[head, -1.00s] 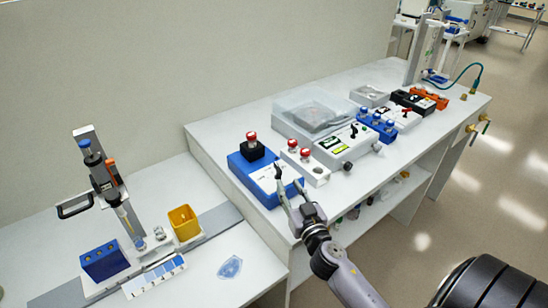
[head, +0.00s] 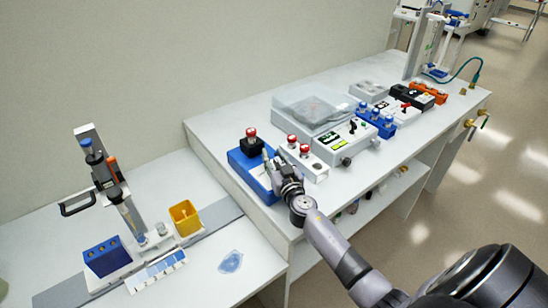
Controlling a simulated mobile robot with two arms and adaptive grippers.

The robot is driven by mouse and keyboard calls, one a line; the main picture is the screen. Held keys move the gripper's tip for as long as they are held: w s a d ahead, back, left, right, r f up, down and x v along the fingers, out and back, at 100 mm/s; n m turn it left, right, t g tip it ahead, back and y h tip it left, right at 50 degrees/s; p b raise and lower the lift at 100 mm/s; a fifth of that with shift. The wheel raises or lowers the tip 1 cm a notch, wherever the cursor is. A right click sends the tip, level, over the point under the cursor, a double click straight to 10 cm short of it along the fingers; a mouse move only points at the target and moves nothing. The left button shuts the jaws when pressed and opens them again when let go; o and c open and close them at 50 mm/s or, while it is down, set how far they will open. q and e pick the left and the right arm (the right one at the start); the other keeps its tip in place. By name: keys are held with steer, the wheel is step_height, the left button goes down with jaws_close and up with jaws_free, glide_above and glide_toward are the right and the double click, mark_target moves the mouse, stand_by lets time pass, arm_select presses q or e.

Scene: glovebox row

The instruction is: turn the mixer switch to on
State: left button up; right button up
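The mixer (head: 240,165) looks to be the blue box at the left end of the raised bench, with a black head holding a red-capped tube (head: 251,133). Its switch cannot be made out; my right gripper and wrist cover part of the box's top and right side. My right gripper (head: 270,158) is over the right part of the blue box, just right of the black head. Its fingers are foreshortened, so their opening and any contact are unclear. My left gripper is out of view.
A white block with red-capped tubes (head: 317,172) stands close right of the gripper. Beyond it are a grey device with a clear lid (head: 318,103) and a blue rack (head: 385,127). A yellow bin (head: 185,217) and a pipette stand (head: 97,160) are on the lower bench.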

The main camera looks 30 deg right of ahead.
jaws_close()
stand_by(0.4)
